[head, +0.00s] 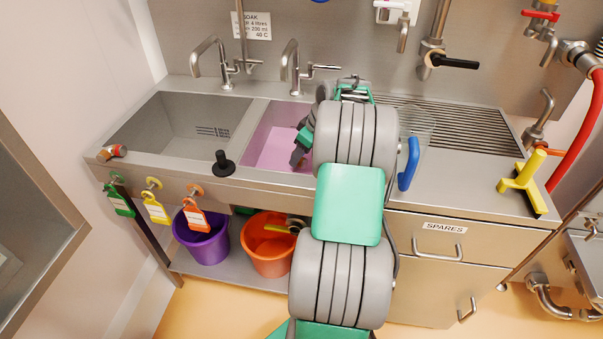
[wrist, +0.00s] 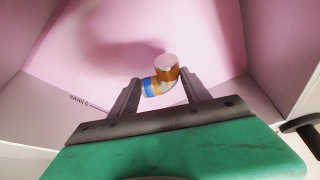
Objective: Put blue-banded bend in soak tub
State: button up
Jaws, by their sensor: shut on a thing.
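The blue-banded bend (wrist: 152,86) is a short elbow with a blue band and copper-orange parts. It sits between the two fingers of my gripper (wrist: 161,88), which is shut on it. The soak tub (head: 272,150) is the right-hand basin of the sink, with pink inside. It fills most of the wrist view (wrist: 95,50), with a litre mark on its wall. My gripper (head: 299,150) is over or within this basin; its exact height is unclear. In the head view my arm hides the bend and the basin's right side.
An empty grey basin (head: 185,128) lies to the left. A black plug handle (head: 223,163) stands on the front rim, and a copper-ended fitting (head: 113,151) lies at the left corner. Taps (head: 291,65) rise behind. A clear jug with a blue handle (head: 409,164) is right of my arm.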

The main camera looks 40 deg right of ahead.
notch_tip(320, 180, down, 7)
jog(key=shift+f, duration=0.1)
jog(key=o, duration=1.7)
jog(key=shift+s+r, duration=0.1)
jog(key=shift+r, duration=0.45)
jog(key=p+v, duration=0.4)
jog(key=v, duration=0.3)
jog(key=shift+f, duration=0.1)
